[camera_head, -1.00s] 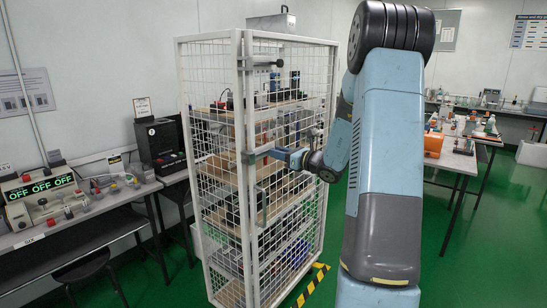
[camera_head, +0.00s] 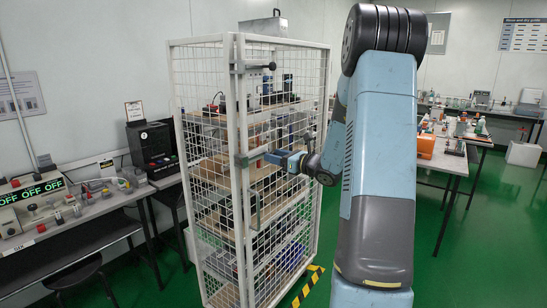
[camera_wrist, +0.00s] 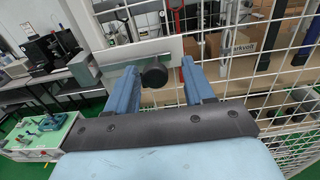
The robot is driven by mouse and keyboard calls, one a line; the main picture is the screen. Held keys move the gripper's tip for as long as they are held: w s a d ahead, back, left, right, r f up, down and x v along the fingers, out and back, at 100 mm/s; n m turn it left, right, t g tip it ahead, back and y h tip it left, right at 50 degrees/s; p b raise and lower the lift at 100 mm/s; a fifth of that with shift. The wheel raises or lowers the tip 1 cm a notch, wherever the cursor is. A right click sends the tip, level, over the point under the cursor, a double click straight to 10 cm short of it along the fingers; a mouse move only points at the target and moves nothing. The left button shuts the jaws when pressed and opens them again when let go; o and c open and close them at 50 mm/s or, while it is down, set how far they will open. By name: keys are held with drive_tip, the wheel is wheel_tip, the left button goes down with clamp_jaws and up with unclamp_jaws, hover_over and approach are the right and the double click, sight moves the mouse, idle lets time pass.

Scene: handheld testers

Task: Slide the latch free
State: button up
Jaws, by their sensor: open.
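A white mesh cage (camera_head: 325,110) has a grey latch plate with a round black knob on its door edge at mid height. In the wrist view the latch plate (camera_wrist: 120,57) runs sideways, and the black knob (camera_wrist: 155,75) stands between my two blue fingers. My gripper (camera_wrist: 161,68) is open around the knob, with gaps visible on both sides. In the head view my gripper (camera_head: 268,157) reaches the door edge from the right; its tips hide most of the middle latch there. A second latch bar with a black knob (camera_head: 271,66) shows higher on the same edge.
Shelves inside the cage hold boxes and devices. A metal case (camera_head: 263,25) sits on the cage top. A bench with a display (camera_head: 35,190) stands left, and a black machine (camera_head: 152,143) beside it. A table (camera_head: 445,160) stands right. Green floor is open at right.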

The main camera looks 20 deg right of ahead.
drive_tip(key=v, duration=1.2)
drive_tip(key=shift+s+d, duration=0.15)
drive_tip(key=shift+d, duration=0.05)
drive_tip(key=s+a+r+n+g, duration=0.2)
drive_tip(key=s+a+n+g, duration=0.5)
drive_tip(key=a, duration=0.4)
drive_tip(key=s+a+r+n+g, duration=0.2)
drive_tip(key=s+a+n+g, duration=0.3)
drive_tip(key=a+n, duration=0.55)
drive_tip(key=s+r+n+t+h, duration=0.1)
drive_tip(key=s+r+n+h, duration=0.2)
drive_tip(key=s+n+h, duration=0.5)
drive_tip(key=s+n, duration=0.4)
drive_tip(key=s, duration=0.3)
drive_tip(key=shift+s+a+r+n+t+h, duration=0.2)
drive_tip(key=shift+a+r+n+t+h, duration=0.1)
drive_tip(key=shift+r+n+t+h, duration=0.1)
